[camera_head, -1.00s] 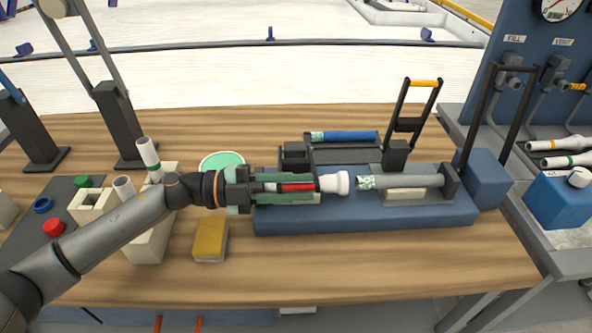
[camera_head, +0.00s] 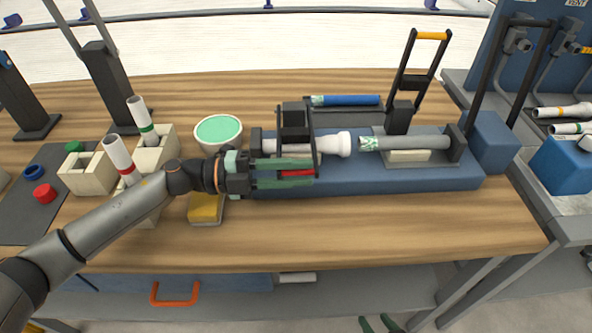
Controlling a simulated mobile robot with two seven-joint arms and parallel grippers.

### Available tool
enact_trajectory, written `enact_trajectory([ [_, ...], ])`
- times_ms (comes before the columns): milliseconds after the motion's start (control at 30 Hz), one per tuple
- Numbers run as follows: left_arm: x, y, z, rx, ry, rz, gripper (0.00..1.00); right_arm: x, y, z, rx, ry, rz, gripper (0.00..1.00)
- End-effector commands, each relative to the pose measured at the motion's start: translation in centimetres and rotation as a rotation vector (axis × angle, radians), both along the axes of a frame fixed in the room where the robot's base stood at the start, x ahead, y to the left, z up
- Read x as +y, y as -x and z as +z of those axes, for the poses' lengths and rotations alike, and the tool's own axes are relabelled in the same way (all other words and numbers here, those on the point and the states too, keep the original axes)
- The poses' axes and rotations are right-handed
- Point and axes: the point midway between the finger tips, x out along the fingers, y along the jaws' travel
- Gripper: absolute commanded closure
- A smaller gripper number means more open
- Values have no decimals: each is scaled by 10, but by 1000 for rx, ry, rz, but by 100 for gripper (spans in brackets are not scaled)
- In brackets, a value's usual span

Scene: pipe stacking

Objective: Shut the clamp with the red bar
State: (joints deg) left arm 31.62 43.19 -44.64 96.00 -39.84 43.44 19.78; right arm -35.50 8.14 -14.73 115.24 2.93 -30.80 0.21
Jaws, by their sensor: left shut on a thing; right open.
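The clamp with the red bar (camera_head: 297,173) is at the left end of the blue fixture (camera_head: 390,180). Its dark frame (camera_head: 311,133) runs from a black block at the back, over the white pipe (camera_head: 330,144), down to the red bar at the front. My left gripper (camera_head: 290,173) is shut on the red bar, with its green fingers above and below it. The fingers hide part of the bar. My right gripper (camera_head: 378,323) shows only as two green fingertips, apart, at the bottom edge, away from the fixture.
The clamp with the yellow bar (camera_head: 431,36) stands upright behind the grey pipe (camera_head: 410,143). A blue pipe (camera_head: 345,100) lies at the back. A green-topped tub (camera_head: 219,131), a yellow sponge (camera_head: 206,207) and pipe holders (camera_head: 157,146) are left. The front right tabletop is clear.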

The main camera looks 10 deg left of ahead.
Motion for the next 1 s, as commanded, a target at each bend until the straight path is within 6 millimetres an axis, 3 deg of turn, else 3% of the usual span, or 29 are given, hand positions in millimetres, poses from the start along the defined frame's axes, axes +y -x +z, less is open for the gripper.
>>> enact_trajectory([
  [133, 1, -1, -6, 11, -8, 8, 100, 0, 2, -1, 2, 0, 0, 50],
  [167, 1, -2, -7, 12, -8, 9, 68, 0, 2, -1, 2, 0, 0, 50],
  [300, 1, -2, -6, 10, -7, 9, 53, 0, 3, -2, 4, 0, -1, 50],
  [633, 1, -1, 3, 4, -5, 5, 53, -1, 3, 0, 4, 0, -2, 50],
  [800, 2, -1, 32, 4, -8, 7, 53, -2, 3, 7, 0, 1, -4, 50],
  [1000, -3, 29, 64, 5, -8, 4, 53, -6, 3, 13, -3, 6, -12, 50],
])
